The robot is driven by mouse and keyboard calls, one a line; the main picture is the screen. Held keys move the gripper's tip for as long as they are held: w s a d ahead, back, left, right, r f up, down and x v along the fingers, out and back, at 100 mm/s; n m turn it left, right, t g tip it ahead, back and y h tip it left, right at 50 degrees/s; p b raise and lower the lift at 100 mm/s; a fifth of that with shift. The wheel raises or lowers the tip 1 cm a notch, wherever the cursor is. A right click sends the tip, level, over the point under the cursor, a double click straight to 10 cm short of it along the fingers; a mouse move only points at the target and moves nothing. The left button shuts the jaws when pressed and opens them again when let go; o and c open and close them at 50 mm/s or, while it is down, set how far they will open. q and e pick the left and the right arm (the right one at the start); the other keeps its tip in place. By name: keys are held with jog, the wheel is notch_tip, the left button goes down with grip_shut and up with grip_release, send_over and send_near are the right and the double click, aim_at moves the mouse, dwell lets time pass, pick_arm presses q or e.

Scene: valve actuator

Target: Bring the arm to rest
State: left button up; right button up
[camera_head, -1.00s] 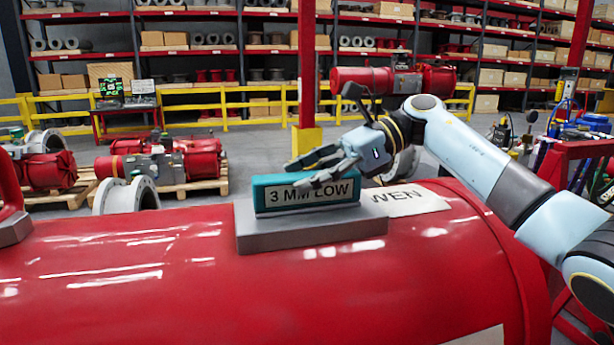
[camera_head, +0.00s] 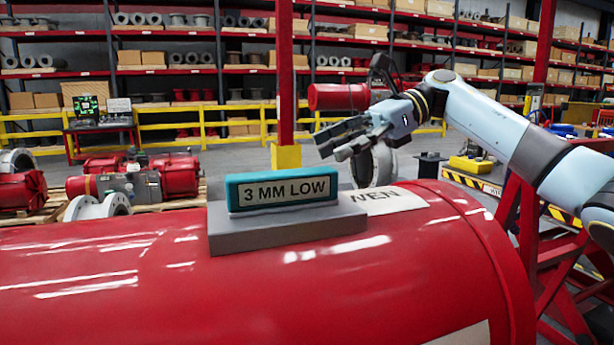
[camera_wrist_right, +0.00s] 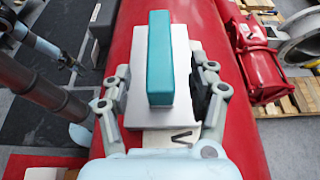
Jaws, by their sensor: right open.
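My right gripper (camera_head: 338,142) is open and empty. It hangs in the air up and to the right of a teal block marked "3 MM LOW" (camera_head: 283,190), clear of it. The block stands on a grey plate (camera_head: 240,235) on top of the large red cylinder (camera_head: 130,275). In the right wrist view the open fingers (camera_wrist_right: 160,85) spread on either side of the teal block (camera_wrist_right: 160,55) in the picture, with the pale plate (camera_wrist_right: 135,75) beneath it.
A white label (camera_head: 385,202) lies on the cylinder right of the plate. A red post with a yellow base (camera_head: 286,156) and a yellow railing (camera_head: 190,125) stand behind. Other red actuators (camera_head: 125,180) sit on pallets at the left. The air around the gripper looks free.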

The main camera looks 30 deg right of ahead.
jog(key=shift+v, duration=1.1)
